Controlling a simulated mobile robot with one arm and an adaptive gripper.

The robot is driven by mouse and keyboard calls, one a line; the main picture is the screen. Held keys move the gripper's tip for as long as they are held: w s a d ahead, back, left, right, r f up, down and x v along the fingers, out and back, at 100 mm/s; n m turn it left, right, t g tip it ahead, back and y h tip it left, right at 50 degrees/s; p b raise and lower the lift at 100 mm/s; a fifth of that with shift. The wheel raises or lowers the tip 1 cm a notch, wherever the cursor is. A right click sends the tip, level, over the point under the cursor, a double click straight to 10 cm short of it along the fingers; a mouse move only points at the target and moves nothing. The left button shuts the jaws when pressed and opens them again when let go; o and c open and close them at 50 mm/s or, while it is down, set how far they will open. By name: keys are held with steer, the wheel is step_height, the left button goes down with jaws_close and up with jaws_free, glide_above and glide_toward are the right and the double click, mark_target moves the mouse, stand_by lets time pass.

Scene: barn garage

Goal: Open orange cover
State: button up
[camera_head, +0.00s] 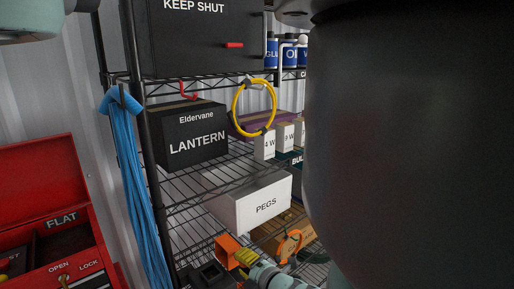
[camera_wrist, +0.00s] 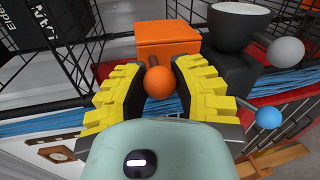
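An orange box-shaped cover (camera_wrist: 168,40) sits on a dark unit, seen from close up in the wrist view. A dark stem joins it to a round orange knob (camera_wrist: 159,82). My gripper (camera_wrist: 160,80) has its yellow ridged fingers on either side of this knob, with no clear gap, and looks shut on it. The cover looks closed; what is under it is hidden. In the head view the orange cover (camera_head: 228,248) is at the bottom centre, with my gripper (camera_head: 246,258) at its right side.
A grey knob (camera_wrist: 285,52) and a blue knob (camera_wrist: 269,117) stand to the right. A dark bowl-like part (camera_wrist: 238,27) is beside the cover. Wire shelving holds a PEGS box (camera_head: 250,203) above and a LANTERN box (camera_head: 188,138). Blue cord (camera_head: 133,180) hangs left, near a red toolbox (camera_head: 40,180).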

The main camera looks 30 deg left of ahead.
steer(key=o, duration=0.6)
steer(key=shift+d, duration=0.15)
steer(key=shift+d, duration=0.1)
steer(key=shift+d, duration=0.5)
steer(key=shift+s+v, duration=0.2)
steer(key=shift+v, duration=5.25)
steer(key=shift+a, duration=0.1)
